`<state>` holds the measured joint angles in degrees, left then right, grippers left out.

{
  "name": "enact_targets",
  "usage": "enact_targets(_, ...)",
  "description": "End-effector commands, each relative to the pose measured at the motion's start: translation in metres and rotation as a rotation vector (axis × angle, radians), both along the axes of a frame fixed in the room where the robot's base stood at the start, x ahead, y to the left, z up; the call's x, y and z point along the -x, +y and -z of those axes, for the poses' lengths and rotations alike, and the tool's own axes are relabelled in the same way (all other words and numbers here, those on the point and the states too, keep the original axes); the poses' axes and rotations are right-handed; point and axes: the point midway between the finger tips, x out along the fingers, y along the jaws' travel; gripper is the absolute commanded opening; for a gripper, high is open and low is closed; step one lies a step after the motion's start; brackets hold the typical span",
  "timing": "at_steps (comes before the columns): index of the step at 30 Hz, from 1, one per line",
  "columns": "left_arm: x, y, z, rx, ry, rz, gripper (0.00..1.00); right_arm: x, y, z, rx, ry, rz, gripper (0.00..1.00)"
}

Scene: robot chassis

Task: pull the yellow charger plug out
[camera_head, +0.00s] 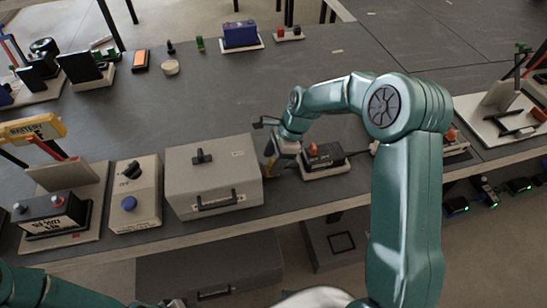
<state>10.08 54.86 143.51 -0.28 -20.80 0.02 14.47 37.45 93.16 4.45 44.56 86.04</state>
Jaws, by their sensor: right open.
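My right gripper (268,150) reaches down from the right arm, between the grey case and the black box. It is open, and its fingers are small and partly hard to make out. The black box (326,157) with an orange part on top sits on a white base just right of the gripper. My left arm shows only at the bottom left; its gripper is out of view.
The grey case (213,178) stands close left of the gripper. Further left are a switch box (135,195) and a black battery (52,215). A yellow battery-labelled device (32,129) stands behind it. The table middle behind the gripper is clear.

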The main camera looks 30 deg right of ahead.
Motion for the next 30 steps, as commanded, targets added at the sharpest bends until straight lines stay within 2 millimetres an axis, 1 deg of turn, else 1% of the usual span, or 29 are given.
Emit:
enact_targets(5, 0.0, 0.0, 0.0, 0.0, 0.0, 0.0, 0.43, 0.0, 0.0, 0.0, 0.0, 0.0, 0.0, 0.62)
enact_targets(8, 0.0, 0.0, 0.0, 0.0, 0.0, 0.0, 0.43, 0.0, 0.0, 0.0, 0.0, 0.0, 0.0, 0.32)
enact_targets(9, 0.0, 0.0, 0.0, 0.0, 0.0, 0.0, 0.43, 0.0, 0.0, 0.0, 0.0, 0.0, 0.0, 0.19)
enact_targets(11, 0.0, 0.0, 0.0, 0.0, 0.0, 0.0, 0.43, 0.0, 0.0, 0.0, 0.0, 0.0, 0.0, 0.0)
enact_targets(14, 0.0, 0.0, 0.0, 0.0, 0.0, 0.0, 0.43, 0.0, -0.001, -0.001, 0.0, -0.001, 0.0, 0.0)
enact_targets(17, 0.0, 0.0, -0.001, 0.0, 0.0, 0.0, 0.43, 0.001, -0.006, -0.001, 0.0, 0.0, 0.002, 0.0)
enact_targets(22, 0.0, 0.0, -0.003, 0.0, 0.0, 0.0, 0.43, 0.007, -0.031, -0.002, 0.001, -0.001, 0.005, 0.0)
enact_targets(24, 0.0, 0.0, -0.003, 0.0, 0.0, 0.0, 0.43, 0.009, -0.038, -0.002, 0.001, -0.002, 0.003, 0.0)
enact_targets(30, 0.0, 0.0, -0.003, 0.0, 0.0, 0.0, 0.43, 0.009, -0.04, -0.002, 0.003, -0.003, 0.002, 0.0)
